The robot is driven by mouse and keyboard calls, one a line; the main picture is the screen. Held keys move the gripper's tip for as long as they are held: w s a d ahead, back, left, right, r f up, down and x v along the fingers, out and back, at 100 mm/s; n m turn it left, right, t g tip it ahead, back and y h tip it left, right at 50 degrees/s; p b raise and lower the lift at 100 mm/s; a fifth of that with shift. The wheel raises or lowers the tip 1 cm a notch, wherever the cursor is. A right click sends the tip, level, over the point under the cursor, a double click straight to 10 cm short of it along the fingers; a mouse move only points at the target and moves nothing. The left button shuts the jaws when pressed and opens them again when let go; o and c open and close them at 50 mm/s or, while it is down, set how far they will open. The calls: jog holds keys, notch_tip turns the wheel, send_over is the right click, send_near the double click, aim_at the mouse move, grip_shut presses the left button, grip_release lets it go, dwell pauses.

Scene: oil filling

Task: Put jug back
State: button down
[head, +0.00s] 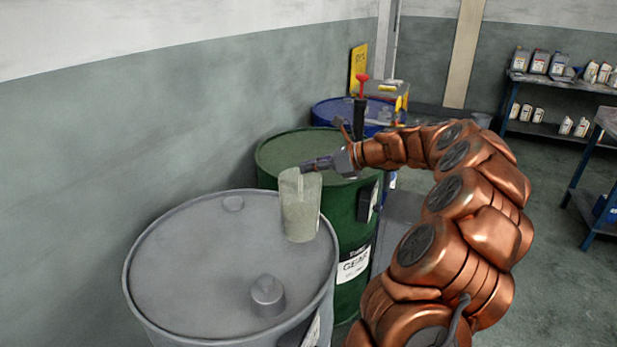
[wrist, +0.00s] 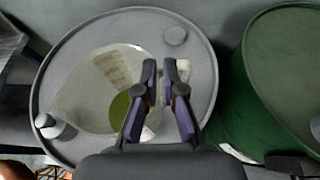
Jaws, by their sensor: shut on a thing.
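The jug (head: 300,208) is clear with a pale greenish tint and stands upright at the right rear part of the grey drum's lid (head: 200,260). I cannot tell whether its base touches the lid. In the wrist view the jug (wrist: 100,82) shows its wide mouth, a pale label and a green patch at its bottom. My gripper (head: 306,166) reaches in from the right at the jug's upper rim. In the wrist view my gripper (wrist: 166,66) is shut on the jug's right side; the exact contact is partly hidden by the fingers.
A green drum (head: 345,215) stands right behind the grey one. A grey cap (head: 267,296) sticks up from the grey lid. Shelves with bottles (head: 560,85) stand at the far right.

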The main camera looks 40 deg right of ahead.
aim_at(308, 178)
jog(key=shift+w+a+f, duration=0.15)
jog(key=shift+w+a, duration=0.1)
jog(key=shift+w, duration=0.05)
jog(key=shift+d+f, duration=0.1)
jog(key=shift+f, duration=1.45)
jog(key=shift+p, duration=0.3)
jog(key=c, duration=1.2)
grip_release()
jog(key=shift+f, duration=0.1)
jog(key=shift+c, duration=0.2)
jog(key=b+v, duration=0.2)
jog(key=v, duration=1)
